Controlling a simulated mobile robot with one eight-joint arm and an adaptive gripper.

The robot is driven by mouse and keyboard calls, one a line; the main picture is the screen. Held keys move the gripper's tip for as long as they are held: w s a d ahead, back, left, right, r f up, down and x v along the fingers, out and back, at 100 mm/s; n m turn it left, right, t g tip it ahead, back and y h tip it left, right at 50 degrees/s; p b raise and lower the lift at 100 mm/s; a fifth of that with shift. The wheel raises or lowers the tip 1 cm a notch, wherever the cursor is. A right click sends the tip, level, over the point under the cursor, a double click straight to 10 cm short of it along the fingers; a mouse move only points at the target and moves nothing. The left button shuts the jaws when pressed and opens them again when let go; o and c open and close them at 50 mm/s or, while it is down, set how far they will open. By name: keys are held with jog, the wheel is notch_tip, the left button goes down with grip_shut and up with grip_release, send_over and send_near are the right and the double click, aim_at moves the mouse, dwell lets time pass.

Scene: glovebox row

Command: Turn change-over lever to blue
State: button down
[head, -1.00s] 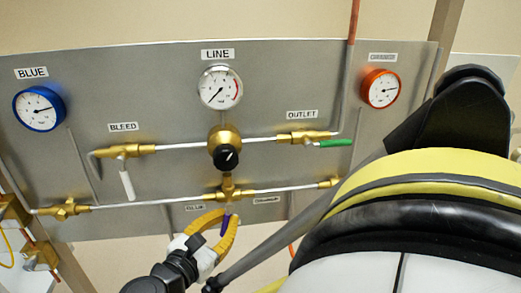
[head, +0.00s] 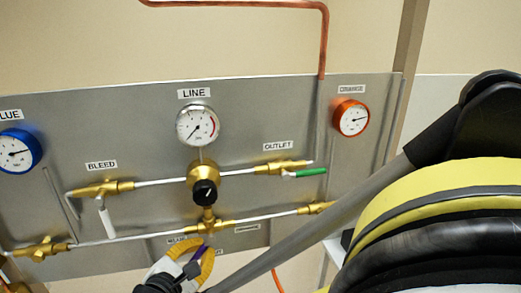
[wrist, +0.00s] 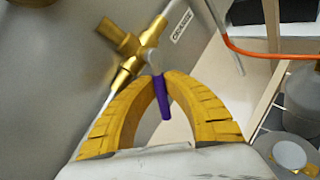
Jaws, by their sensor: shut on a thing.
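The change-over lever (head: 200,251) is purple and hangs below the brass change-over valve (head: 209,226), leaning slightly left in the head view. It also shows in the wrist view (wrist: 163,101), below the brass valve (wrist: 134,56). My gripper (head: 201,248) has yellow ribbed fingers, shut on the lever from both sides; their tips (wrist: 160,76) meet it near its upper end in the wrist view. A small label left of the valve is partly covered by my gripper. The label to its right (head: 247,227) reads ORANGE in the wrist view (wrist: 181,26).
The bleed lever (head: 105,217) is white and the outlet lever (head: 311,172) is green. A black-knobbed regulator (head: 205,191) sits above the valve. Blue (head: 17,151), line (head: 197,125) and orange (head: 351,118) gauges line the panel. An orange hose (wrist: 262,54) runs right of my gripper.

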jog(key=shift+s, duration=0.1)
jog(key=c, duration=1.4)
grip_release()
jog(key=shift+c, duration=0.2)
